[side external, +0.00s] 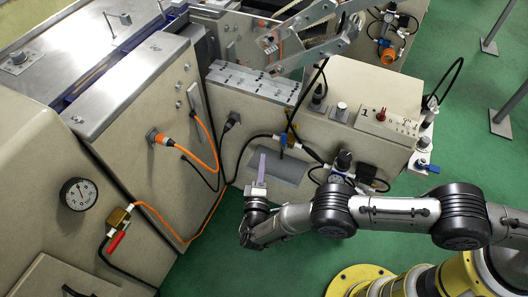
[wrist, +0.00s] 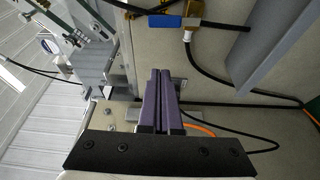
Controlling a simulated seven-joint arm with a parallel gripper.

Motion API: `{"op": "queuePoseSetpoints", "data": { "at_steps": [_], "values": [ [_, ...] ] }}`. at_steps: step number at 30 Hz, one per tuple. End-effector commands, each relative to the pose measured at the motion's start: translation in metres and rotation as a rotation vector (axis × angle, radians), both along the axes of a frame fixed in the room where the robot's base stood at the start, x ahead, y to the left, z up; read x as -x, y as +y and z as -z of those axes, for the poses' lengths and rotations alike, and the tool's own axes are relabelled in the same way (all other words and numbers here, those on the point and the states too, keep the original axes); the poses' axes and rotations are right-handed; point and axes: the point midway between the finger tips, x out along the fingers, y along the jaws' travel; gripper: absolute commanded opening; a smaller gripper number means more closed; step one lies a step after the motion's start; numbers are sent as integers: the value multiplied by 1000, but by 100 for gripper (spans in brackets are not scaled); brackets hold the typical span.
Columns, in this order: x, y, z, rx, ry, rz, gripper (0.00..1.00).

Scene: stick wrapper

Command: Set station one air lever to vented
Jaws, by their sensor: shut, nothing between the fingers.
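A blue air lever on a brass valve (side external: 284,140) sits on the front of the beige machine box that carries a "1" on its top panel (side external: 366,113). In the wrist view a blue part (wrist: 164,22) beside a brass fitting (wrist: 191,20) shows at the top, ahead and right of the fingers. My gripper (side external: 262,158) has purple fingers, shut and empty, pointing up in the side view, left of and below the valve and apart from it. The fingers also show in the wrist view (wrist: 160,75). Whether the lever is set to vented I cannot tell.
A red-handled valve (side external: 117,238) is at the lower left, and a regulator (side external: 343,160) is right of the blue lever. Green floor is open below.

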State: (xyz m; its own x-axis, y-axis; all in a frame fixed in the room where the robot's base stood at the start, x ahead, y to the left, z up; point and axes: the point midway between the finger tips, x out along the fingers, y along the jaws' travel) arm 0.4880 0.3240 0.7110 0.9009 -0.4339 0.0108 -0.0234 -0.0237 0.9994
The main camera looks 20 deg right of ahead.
Motion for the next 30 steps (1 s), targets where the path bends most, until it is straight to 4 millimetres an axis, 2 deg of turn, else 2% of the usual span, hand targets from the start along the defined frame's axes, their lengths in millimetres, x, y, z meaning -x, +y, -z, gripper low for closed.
{"op": "queuePoseSetpoints", "data": {
  "at_steps": [7, 13, 17, 28, 30],
  "values": [
    [4, 6, 2, 50, 51, 0, 0],
    [-4, 2, 3, 66, 65, 2, 0],
    [-21, -7, 3, 65, 66, 4, 0],
    [-87, -39, 5, 63, 64, 4, 0],
    [-83, -42, 4, 69, 67, -1, 0]
  ]
}}
